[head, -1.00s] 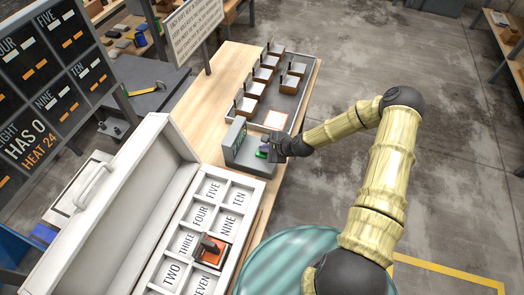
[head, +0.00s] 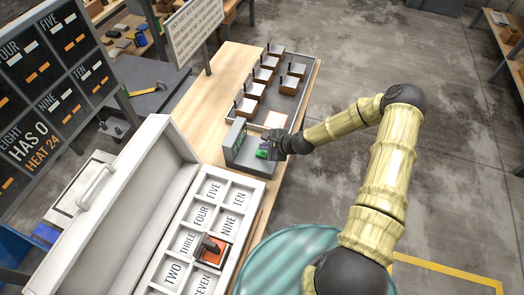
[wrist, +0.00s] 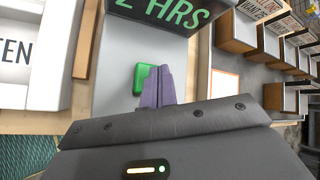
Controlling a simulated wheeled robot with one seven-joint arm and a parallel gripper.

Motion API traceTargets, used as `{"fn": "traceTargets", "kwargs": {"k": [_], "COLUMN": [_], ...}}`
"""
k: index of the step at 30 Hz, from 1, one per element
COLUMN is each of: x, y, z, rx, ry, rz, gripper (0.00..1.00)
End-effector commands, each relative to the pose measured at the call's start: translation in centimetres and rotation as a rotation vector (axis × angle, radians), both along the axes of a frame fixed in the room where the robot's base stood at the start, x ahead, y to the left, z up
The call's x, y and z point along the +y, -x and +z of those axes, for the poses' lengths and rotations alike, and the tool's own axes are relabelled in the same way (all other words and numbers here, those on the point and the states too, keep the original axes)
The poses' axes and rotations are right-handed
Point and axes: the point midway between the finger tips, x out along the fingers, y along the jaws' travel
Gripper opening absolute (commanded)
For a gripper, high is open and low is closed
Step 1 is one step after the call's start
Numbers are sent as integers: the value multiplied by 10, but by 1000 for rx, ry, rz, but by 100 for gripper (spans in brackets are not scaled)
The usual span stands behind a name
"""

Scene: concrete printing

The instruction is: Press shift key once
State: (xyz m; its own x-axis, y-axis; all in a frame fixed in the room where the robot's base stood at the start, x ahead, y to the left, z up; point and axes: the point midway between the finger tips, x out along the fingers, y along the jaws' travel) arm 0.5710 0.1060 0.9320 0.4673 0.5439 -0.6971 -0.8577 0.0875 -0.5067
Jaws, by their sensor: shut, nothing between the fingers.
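The green key (wrist: 143,78) sits on a grey console (wrist: 120,45), which has a dark display reading "2 HRS" (wrist: 170,12) in green. In the head view the key (head: 262,153) is a small green patch on the console (head: 240,150), partly covered by my gripper. My gripper (wrist: 165,75) is shut and empty, its purple fingertips at the right side of the key and overlapping part of it. I cannot tell whether the fingertips touch the key. No lettering shows on the key.
An open white case (head: 252,185) with numbered compartments stands close in front of the console; one holds an orange-and-grey block (head: 212,249). Behind the console, a grey tray (head: 300,98) holds several handled boxes. Bare wooden tabletop (head: 195,110) lies to the left.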

Motion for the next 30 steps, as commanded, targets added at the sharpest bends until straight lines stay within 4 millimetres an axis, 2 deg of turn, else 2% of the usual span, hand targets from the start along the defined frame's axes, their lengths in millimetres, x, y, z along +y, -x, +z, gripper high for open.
{"fn": "traceTargets", "kwargs": {"k": [18,30], "x": [0,0], "y": [0,0], "z": [48,50], "rx": [0,0], "ry": [-1,0], "rz": [1,0], "gripper": [0,0]}}
